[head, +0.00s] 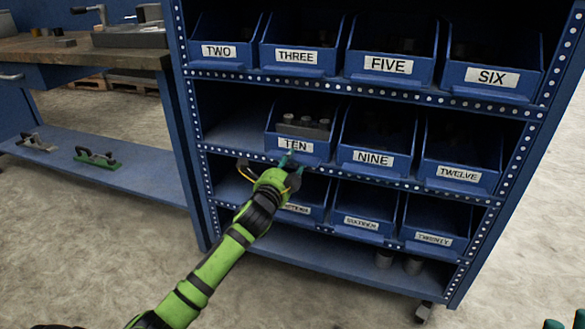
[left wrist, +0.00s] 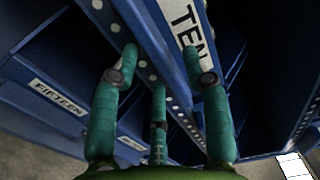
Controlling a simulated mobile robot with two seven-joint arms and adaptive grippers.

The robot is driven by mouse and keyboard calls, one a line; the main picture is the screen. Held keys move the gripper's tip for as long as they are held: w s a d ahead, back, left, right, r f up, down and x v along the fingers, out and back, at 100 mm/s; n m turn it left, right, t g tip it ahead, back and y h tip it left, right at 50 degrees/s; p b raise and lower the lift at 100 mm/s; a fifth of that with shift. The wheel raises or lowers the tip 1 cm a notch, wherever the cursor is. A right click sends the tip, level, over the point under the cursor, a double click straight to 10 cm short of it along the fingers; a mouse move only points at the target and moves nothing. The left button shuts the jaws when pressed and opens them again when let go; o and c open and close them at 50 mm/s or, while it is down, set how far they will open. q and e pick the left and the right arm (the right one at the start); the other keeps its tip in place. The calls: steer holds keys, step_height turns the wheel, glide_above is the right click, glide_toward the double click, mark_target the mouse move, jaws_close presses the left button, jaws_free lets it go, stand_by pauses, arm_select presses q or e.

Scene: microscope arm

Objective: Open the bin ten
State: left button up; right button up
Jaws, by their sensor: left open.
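Bin ten (head: 301,147) is a blue open-top bin with a white TEN label, at the left of the bins on the middle shelf, with grey cylindrical parts inside. Its label and front face also show close up in the left wrist view (left wrist: 188,28). My left gripper (head: 290,162) is at the lower front of the bin, by the shelf edge. In the left wrist view the teal fingers (left wrist: 162,72) are spread with nothing between them, near the bin's front and the perforated shelf edge. Contact cannot be told. Teal tips of my right gripper (head: 566,322) show at the bottom right corner.
Bin nine (head: 372,158) stands right of bin ten, and bin twelve (head: 459,174) beyond it. The shelf left of bin ten is empty. The perforated shelf edge (head: 400,183) runs below. Bin fifteen (left wrist: 58,97) is on the lower shelf. A workbench (head: 80,50) stands left.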

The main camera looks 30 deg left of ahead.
arm_select(q)
steer(key=shift+w+a, duration=0.15)
steer(key=shift+w, duration=0.55)
jaws_close()
